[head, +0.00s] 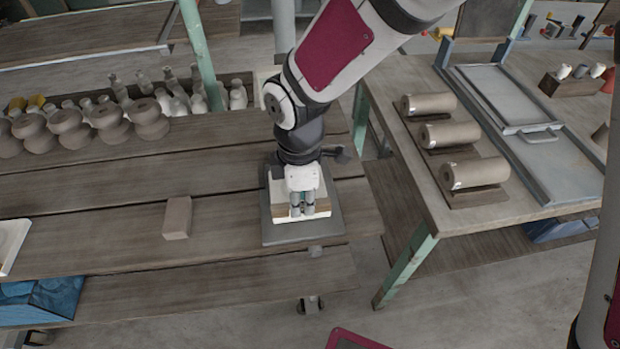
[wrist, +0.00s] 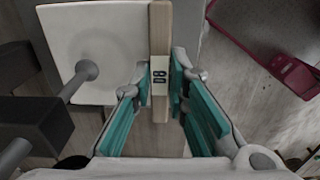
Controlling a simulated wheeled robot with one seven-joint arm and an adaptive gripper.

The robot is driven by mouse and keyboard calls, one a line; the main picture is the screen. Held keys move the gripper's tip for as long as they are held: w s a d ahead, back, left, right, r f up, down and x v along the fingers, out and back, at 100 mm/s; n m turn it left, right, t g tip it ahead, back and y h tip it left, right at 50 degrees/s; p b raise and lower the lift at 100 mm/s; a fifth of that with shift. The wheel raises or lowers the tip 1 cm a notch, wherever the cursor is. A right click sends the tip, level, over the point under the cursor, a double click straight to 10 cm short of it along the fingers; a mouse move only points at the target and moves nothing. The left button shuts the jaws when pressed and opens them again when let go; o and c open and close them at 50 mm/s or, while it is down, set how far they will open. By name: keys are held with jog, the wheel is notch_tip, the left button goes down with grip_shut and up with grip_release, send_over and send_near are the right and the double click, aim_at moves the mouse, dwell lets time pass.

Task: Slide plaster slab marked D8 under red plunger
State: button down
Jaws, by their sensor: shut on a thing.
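The plaster slab (wrist: 125,50) is white with a pale wooden strip along one edge, and a label on the strip (wrist: 160,84) reads D8. In the head view the slab (head: 281,188) lies over a dark grey plate (head: 276,234) on the plank table. My gripper (wrist: 161,95) is shut on the wooden strip, one teal finger on each side; in the head view my gripper (head: 303,212) points down at the slab's near edge. A grey rod with a round end (wrist: 86,70) shows over the slab in the wrist view; it shows no red, and contact is unclear.
A clay block (head: 177,218) stands on the planks to the left. Rounded clay pots (head: 108,121) line the back left. A second table at right holds several clay cylinders (head: 428,104) and a grey metal tray (head: 548,160). The planks between block and plate are clear.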

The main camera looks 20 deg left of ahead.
jog(key=shift+w+a+f, duration=0.1)
jog(key=shift+w+a, duration=0.2)
jog(key=shift+w, duration=0.25)
jog(key=c, duration=1.5)
grip_release()
